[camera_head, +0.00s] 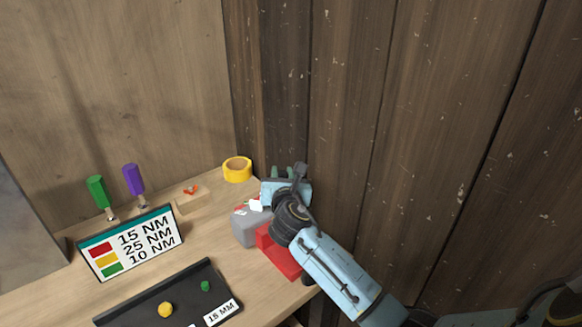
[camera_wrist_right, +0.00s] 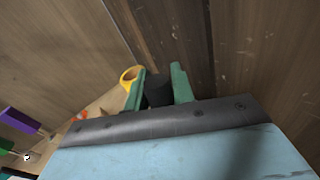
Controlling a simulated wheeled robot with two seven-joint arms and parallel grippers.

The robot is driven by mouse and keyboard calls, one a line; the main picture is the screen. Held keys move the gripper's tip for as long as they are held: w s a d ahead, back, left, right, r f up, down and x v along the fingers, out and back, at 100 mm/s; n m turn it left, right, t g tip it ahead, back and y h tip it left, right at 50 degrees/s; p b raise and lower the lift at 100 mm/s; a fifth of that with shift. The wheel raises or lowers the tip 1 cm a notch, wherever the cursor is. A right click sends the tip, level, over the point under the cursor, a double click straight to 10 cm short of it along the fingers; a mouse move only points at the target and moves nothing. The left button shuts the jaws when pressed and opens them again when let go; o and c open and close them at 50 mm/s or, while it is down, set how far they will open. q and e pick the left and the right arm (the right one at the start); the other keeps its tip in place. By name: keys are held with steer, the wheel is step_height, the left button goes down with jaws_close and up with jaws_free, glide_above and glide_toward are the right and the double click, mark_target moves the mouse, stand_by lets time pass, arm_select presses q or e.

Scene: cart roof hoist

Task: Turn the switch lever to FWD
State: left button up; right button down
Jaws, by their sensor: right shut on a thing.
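My right arm reaches across the right end of the wooden bench. Its gripper (camera_head: 281,171) has green fingers. In the right wrist view the gripper (camera_wrist_right: 158,88) is shut on a dark, blunt piece (camera_wrist_right: 158,92), which I take to be the switch lever's handle. A grey box (camera_head: 246,229) with white and red marks, apparently the switch body, sits below and left of the gripper in the head view. My wrist hides part of it and the lever, so I cannot read FWD or the lever's position. My left gripper is not in view.
A red block (camera_head: 278,252) lies beside the box, under my forearm. A yellow tape roll (camera_head: 237,169) stands behind, near the wall corner. A torque sign (camera_head: 131,244), green (camera_head: 97,191) and purple (camera_head: 133,179) handled tools and a black tray (camera_head: 222,291) are left. Plank walls close in behind and right.

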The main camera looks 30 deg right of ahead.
steer(key=shift+w+d+f+m+g+y+p, duration=0.1)
steer(key=shift+d+f+m+g+y+p, duration=0.35)
steer(key=shift+p, duration=0.8)
steer(key=shift+w+d+f+m+g+y+p, duration=0.15)
steer(key=shift+d+m+p, duration=0.5)
steer(key=shift+p, duration=0.65)
steer(key=shift+d+f+m+g+y+p, duration=0.3)
steer(key=shift+d+m+p, duration=0.3)
steer(key=shift+p, duration=0.65)
steer(key=c, duration=1.2)
jaws_free()
steer(key=shift+o, duration=0.2)
